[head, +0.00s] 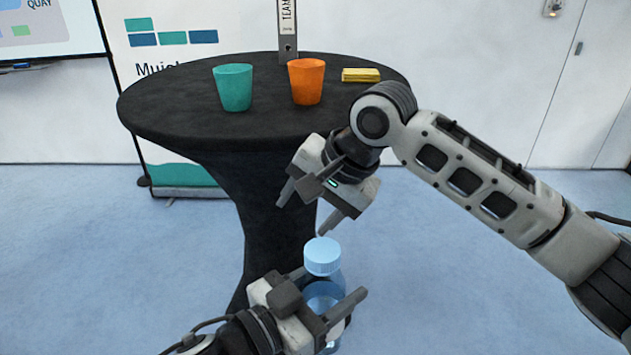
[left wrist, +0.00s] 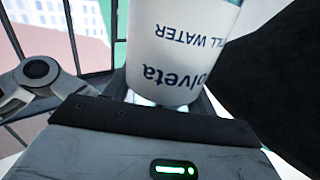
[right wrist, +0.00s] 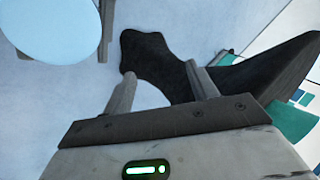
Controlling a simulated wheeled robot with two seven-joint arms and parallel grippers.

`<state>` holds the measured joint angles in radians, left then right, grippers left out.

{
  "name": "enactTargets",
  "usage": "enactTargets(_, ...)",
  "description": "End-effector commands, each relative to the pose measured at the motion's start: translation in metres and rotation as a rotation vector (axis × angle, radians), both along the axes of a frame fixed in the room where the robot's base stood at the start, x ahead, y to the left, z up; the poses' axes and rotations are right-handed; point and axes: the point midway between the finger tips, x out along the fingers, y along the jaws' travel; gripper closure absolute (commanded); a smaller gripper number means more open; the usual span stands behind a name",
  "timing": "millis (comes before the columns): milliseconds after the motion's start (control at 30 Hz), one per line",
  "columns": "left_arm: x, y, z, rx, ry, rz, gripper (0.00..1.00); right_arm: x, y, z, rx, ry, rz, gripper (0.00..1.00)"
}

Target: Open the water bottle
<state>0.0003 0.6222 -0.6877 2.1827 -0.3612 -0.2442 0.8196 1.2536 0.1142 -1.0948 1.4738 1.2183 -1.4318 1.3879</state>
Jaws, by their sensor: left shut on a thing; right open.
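The clear blue water bottle (head: 318,299) stands upright in my left gripper (head: 334,284), low in the head view in front of the table. Its light blue cap (head: 322,257) is on top. In the left wrist view the bottle's white label (left wrist: 180,50) fills the space between the fingers. My right gripper (head: 301,217) is open and empty, above and slightly left of the cap, pointing down and apart from it. In the right wrist view a pale blue round shape, likely the cap (right wrist: 45,25), lies at the upper left, outside the open fingers (right wrist: 160,72).
A round black table (head: 180,110) stands behind the grippers. Blue floor is clear on both sides.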

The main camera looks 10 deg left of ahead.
Motion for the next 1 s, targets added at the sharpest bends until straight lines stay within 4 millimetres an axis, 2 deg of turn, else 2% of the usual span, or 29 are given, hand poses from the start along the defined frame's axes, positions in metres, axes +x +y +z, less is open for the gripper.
enactTargets(33,0.000,0.000,0.001,-0.001,-0.002,-0.001,1.00,-0.011,0.016,0.022,0.020,0.029,-0.050,0.42)
enactTargets(100,0.000,0.000,0.001,-0.001,-0.002,-0.001,1.00,-0.030,0.030,0.041,0.027,0.111,-0.138,0.42)
enactTargets(167,0.000,0.000,0.001,-0.001,-0.002,-0.001,1.00,-0.049,0.033,0.054,-0.006,0.194,-0.217,0.42)
enactTargets(233,0.000,0.000,0.001,-0.001,-0.002,-0.001,1.00,-0.069,0.024,0.064,-0.106,0.285,-0.324,0.42)
enactTargets(300,0.000,0.000,0.001,-0.001,-0.002,-0.001,1.00,-0.082,0.005,0.073,-0.240,0.340,-0.450,0.42)
enactTargets(400,0.000,0.000,0.001,-0.001,-0.002,-0.001,1.00,-0.085,-0.012,0.085,-0.359,0.359,-0.604,0.42)
enactTargets(533,0.000,0.000,0.001,-0.001,-0.002,-0.001,1.00,-0.084,-0.023,0.096,-0.423,0.357,-0.743,0.42)
enactTargets(633,0.000,0.000,0.001,-0.001,-0.002,-0.001,1.00,-0.084,-0.027,0.099,-0.444,0.355,-0.793,0.42)
enactTargets(733,0.000,0.000,0.001,-0.001,-0.002,-0.001,1.00,-0.084,-0.028,0.092,-0.450,0.355,-0.810,0.42)
enactTargets(1000,0.000,0.000,0.001,-0.001,-0.002,-0.001,1.00,-0.085,-0.029,0.051,-0.448,0.357,-0.807,0.42)
